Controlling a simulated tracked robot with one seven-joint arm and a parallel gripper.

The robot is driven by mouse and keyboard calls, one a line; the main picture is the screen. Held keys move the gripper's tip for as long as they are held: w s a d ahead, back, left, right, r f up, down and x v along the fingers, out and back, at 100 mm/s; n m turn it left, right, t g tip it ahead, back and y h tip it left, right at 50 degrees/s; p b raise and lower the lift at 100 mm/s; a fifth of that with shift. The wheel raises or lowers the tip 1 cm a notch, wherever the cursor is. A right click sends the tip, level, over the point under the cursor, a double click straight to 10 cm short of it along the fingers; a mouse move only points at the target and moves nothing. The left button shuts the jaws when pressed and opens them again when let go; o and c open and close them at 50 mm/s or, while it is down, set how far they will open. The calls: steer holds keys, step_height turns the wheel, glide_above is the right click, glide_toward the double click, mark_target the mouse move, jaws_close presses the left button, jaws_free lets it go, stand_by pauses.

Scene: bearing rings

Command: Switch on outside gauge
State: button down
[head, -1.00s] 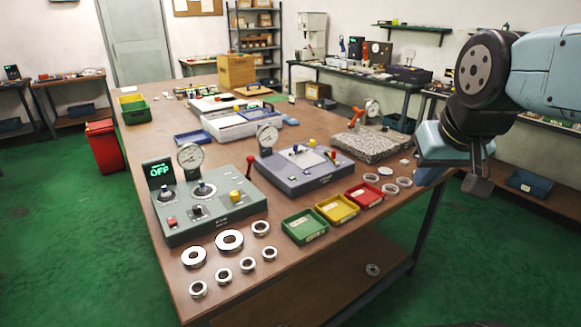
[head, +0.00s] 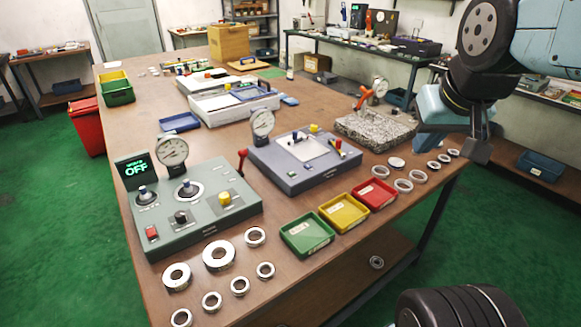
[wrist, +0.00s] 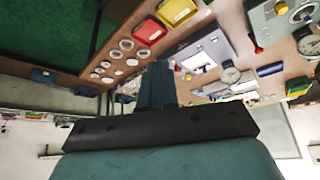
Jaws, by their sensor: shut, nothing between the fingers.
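A grey-green gauge unit (head: 195,213) stands at the table's near left, with a dial (head: 172,150), knobs, a red button (head: 151,233), a yellow knob (head: 224,198) and a red-tipped lever at its right side. Its small display (head: 135,169) reads OFF in green. A blue-grey gauge unit (head: 305,165) with its own dial (head: 262,122) stands behind and right of it. Which one is the outside gauge I cannot tell from labels. My gripper (head: 478,152) is shut and empty, beyond the table's right edge, far from both units. It also shows in the wrist view (wrist: 157,85).
Green (head: 307,234), yellow (head: 344,213) and red (head: 374,194) trays line the table's front edge. Several metal rings (head: 219,255) lie before the grey-green unit, more by the red tray. A granite block (head: 375,130) stands at the right. Green floor lies around the table.

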steer(key=w+d+n+t+h, duration=0.15)
steer(key=w+n, duration=0.25)
steer(key=w, duration=1.1)
steer(key=n+y, duration=0.8)
steer(key=n, duration=0.6)
glide_above(293, 174)
step_height(293, 174, down, 19)
steer(key=shift+g, duration=0.35)
steer(key=shift+f, duration=0.1)
steer(key=shift+f, duration=4.25)
steer(key=shift+s+f, duration=0.1)
steer(key=shift+f, duration=0.25)
